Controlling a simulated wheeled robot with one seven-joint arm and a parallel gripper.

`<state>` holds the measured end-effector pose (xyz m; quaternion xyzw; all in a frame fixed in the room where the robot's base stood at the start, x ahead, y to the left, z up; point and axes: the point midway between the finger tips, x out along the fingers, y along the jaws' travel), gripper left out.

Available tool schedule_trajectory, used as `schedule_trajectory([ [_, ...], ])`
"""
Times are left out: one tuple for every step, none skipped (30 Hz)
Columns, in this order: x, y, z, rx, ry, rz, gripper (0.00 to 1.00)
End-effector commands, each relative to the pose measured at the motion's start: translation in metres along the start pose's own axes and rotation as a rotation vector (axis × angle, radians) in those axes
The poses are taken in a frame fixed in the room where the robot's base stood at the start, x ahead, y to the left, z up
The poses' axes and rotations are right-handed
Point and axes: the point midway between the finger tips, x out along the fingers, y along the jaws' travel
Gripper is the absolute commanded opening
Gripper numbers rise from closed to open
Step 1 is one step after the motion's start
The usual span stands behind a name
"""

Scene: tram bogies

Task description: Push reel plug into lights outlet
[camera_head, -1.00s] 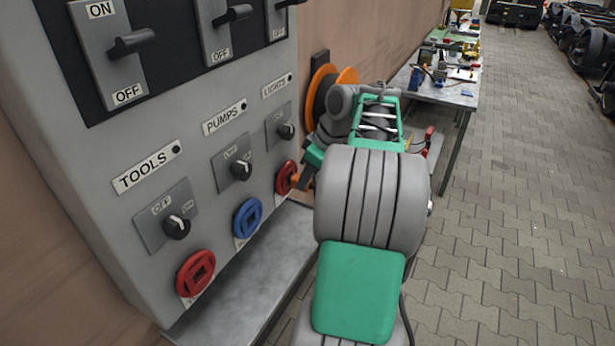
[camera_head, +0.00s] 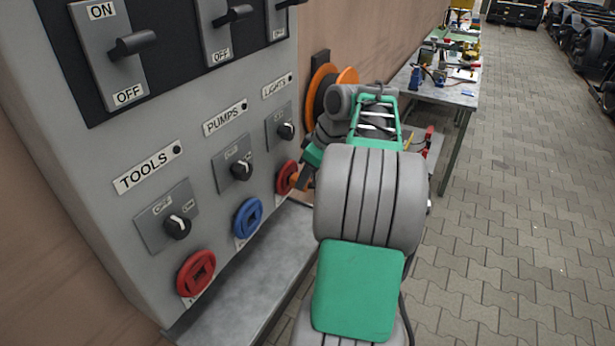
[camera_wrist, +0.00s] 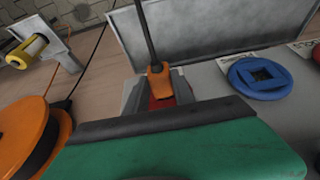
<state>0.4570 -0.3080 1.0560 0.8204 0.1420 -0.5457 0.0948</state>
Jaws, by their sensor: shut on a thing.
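The lights outlet (camera_head: 286,177) is the red round socket under the LIGHTS label (camera_head: 274,87), at the right end of the grey panel. My gripper (camera_head: 303,178) is at this outlet, mostly hidden by my arm in the head view. It is shut on the orange reel plug (camera_wrist: 157,80), whose dark cable runs upward in the wrist view. The plug is right at the outlet's face, and a bit of red shows behind it. I cannot tell how deep the plug sits. The orange cable reel (camera_head: 320,92) hangs on the wall beyond; it also shows in the wrist view (camera_wrist: 30,135).
The blue PUMPS outlet (camera_head: 247,217) and red TOOLS outlet (camera_head: 196,273) are nearer on the panel (camera_head: 110,235). A grey ledge (camera_head: 245,275) runs below. A cluttered workbench (camera_head: 455,93) stands behind my arm. The paved floor (camera_head: 510,230) at right is clear.

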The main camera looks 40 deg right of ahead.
Motion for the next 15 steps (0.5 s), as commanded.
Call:
schedule_trajectory([
  [0.0001, 0.0001, -0.0013, 0.0, 0.0, 0.0, 0.0],
  [0.0003, 0.0001, -0.0018, 0.0, 0.0, 0.0, 0.0],
  [0.0006, 0.0002, -0.0025, 0.0, 0.0, 0.001, 0.0],
  [0.0008, 0.0002, -0.0031, 0.0, 0.0, 0.001, 0.0],
  [0.001, 0.0002, -0.0036, 0.0, 0.0, 0.001, 0.0],
  [0.0012, 0.0003, -0.0037, 0.001, 0.0, 0.001, 0.32],
  [0.0012, 0.0003, -0.0035, 0.001, 0.0, 0.001, 0.34],
  [0.0012, 0.0003, -0.0035, 0.001, 0.0, 0.001, 0.37],
  [0.0012, 0.0003, -0.0035, 0.001, 0.0, 0.001, 0.4],
  [0.0012, 0.0003, -0.0034, 0.001, 0.0, 0.001, 0.42],
  [0.0013, 0.0002, -0.0034, 0.0, 0.0, 0.001, 0.45],
  [0.0013, 0.0002, -0.0034, 0.0, 0.0, 0.0, 0.48],
  [0.0013, 0.0002, -0.0034, 0.0, 0.0, 0.0, 0.51],
  [0.0013, 0.0002, -0.0034, 0.0, 0.0, 0.0, 0.53],
  [0.0013, 0.0002, -0.0034, 0.0, 0.0, 0.0, 0.56],
])
